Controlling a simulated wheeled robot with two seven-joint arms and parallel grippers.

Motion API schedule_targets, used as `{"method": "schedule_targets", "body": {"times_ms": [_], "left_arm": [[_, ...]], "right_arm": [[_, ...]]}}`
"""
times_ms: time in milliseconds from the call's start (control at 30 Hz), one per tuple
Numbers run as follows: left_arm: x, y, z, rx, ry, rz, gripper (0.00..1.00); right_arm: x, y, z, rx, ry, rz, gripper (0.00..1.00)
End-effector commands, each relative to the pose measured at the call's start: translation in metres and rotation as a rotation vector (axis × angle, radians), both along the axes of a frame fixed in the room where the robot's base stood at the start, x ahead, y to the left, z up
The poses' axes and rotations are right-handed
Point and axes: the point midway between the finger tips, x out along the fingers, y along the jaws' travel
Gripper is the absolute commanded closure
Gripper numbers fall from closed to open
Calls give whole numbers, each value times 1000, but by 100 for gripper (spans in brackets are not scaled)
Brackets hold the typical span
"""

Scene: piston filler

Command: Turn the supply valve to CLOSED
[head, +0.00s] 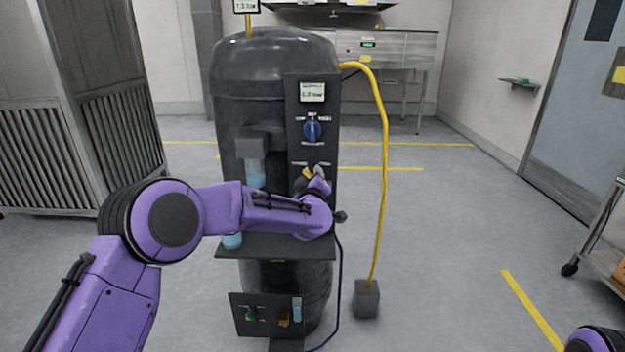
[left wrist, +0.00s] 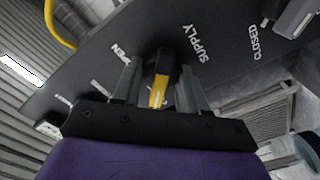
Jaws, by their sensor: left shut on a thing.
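The supply valve handle, dark with a yellow stripe (left wrist: 158,88), sits between the two fingers of my left gripper (left wrist: 158,90) in the left wrist view. The fingers are shut on it. The panel around it reads OPEN on the left, SUPPLY beside the handle and CLOSED on the right. Which mark the handle points to I cannot tell. In the head view, my left gripper (head: 314,186) is at the filler's dark front panel (head: 296,95), below the blue knob. A bit of the yellow handle (head: 307,173) shows there, and the wrist hides the rest. My right gripper is out of view.
A blue knob (head: 312,130) and a small display (head: 312,92) are above the valve. A dark shelf (head: 270,249) and a lower control box (head: 268,315) are below. A yellow hose (head: 384,150) runs down at the right to a grey block (head: 366,298).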

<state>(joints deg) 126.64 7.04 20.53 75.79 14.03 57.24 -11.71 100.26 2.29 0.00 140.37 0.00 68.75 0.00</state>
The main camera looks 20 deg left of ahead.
Motion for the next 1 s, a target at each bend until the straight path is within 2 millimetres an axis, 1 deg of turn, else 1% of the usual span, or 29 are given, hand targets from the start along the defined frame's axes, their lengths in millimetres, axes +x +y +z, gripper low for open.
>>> {"method": "schedule_targets", "body": {"times_ms": [33, 67, 100, 133, 367, 467, 567, 833, 900, 1000], "left_arm": [[0, 0, 0, -2, 0, 1, 88], [0, 0, 0, -2, 0, 1, 51], [0, 0, 0, -2, 0, 1, 38], [0, 0, 0, -1, 0, 1, 33], [0, 0, 0, 0, 0, 0, 33], [-3, -1, 0, 0, 1, -1, 33], [-15, -5, -1, 1, 1, -2, 33], [-75, -22, -1, 0, -1, -2, 33], [-87, -25, -1, 0, 0, -1, 33], [-97, -28, -1, -1, 0, 0, 33]], "right_arm": [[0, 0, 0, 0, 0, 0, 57], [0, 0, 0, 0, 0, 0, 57], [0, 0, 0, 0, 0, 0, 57], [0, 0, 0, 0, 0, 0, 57], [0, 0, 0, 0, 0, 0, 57], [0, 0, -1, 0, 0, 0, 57], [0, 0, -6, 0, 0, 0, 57], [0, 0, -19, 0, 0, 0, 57], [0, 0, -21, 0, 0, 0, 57], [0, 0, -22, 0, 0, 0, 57]]}}
